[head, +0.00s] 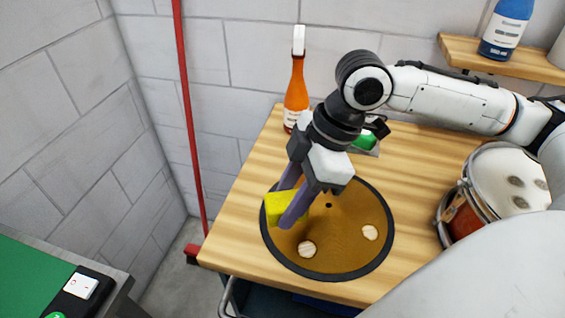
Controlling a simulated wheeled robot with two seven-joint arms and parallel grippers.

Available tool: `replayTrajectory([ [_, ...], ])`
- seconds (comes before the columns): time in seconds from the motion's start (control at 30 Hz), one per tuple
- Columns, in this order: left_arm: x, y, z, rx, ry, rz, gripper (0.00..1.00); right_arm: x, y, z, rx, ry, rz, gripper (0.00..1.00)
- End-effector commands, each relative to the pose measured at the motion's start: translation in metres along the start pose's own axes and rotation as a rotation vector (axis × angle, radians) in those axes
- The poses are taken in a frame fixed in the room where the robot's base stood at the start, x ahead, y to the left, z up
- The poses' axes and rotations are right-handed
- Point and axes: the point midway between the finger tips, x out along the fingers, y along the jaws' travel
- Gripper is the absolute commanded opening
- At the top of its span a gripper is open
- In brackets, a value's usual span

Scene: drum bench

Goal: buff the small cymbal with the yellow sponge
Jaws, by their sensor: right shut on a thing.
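The small cymbal (340,240) is a brown-gold disc with a dark rim and a dark centre hole, lying flat on the wooden bench. Two pale round spots (306,248) (370,232) show on its near and right parts. My right gripper (288,207) is shut on the yellow sponge (277,208). It holds the sponge over the cymbal's left part, near the rim. I cannot tell whether the sponge touches the cymbal. My right arm comes in from the right and hides part of the cymbal's far side. My left gripper is not in view.
An orange spray bottle (296,95) stands at the bench's back left. A small tray with a green thing (364,140) is partly behind my arm. A drum (507,183) stands at the right. A shelf (525,62) holds a blue bottle (505,28). A green-topped table (40,285) is at lower left.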

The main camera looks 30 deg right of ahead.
Motion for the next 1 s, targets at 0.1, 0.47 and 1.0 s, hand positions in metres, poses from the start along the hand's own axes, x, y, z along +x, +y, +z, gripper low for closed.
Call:
replayTrajectory([
  [0.1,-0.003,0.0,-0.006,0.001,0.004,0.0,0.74,-0.008,0.0,-0.004,-0.001,0.001,0.001,0.19],
  [0.47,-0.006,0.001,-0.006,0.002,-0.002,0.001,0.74,-0.025,0.0,-0.009,0.001,0.0,0.001,0.19],
  [1.0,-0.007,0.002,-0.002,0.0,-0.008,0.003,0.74,-0.017,0.01,-0.013,0.213,0.002,0.088,0.19],
])
